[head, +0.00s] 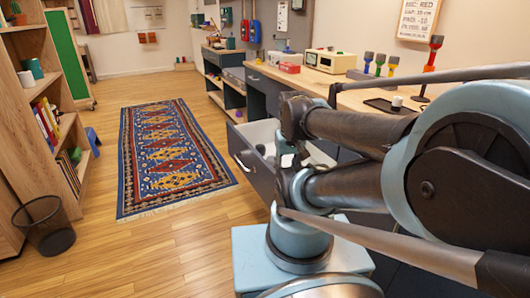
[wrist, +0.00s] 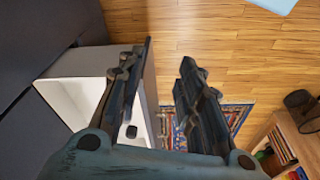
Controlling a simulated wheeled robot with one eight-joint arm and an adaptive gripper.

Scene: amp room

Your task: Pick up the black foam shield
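My gripper (wrist: 166,56) is open and empty, its two dark fingers spread apart in the wrist view. In that view the left finger overlaps the pulled-out white drawer (wrist: 68,98) and the right finger overlaps the floor beyond its front. A small black object (wrist: 131,131) shows against the white drawer interior beside the left finger; it may be the black foam shield, but its shape is too small to be sure. In the head view the open drawer (head: 262,131) sits under the bench, with a small dark thing (head: 261,149) inside. My arm hides part of the drawer.
A patterned rug (head: 170,155) lies on open floor. A bookshelf (head: 40,90) and wire bin (head: 45,224) stand left.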

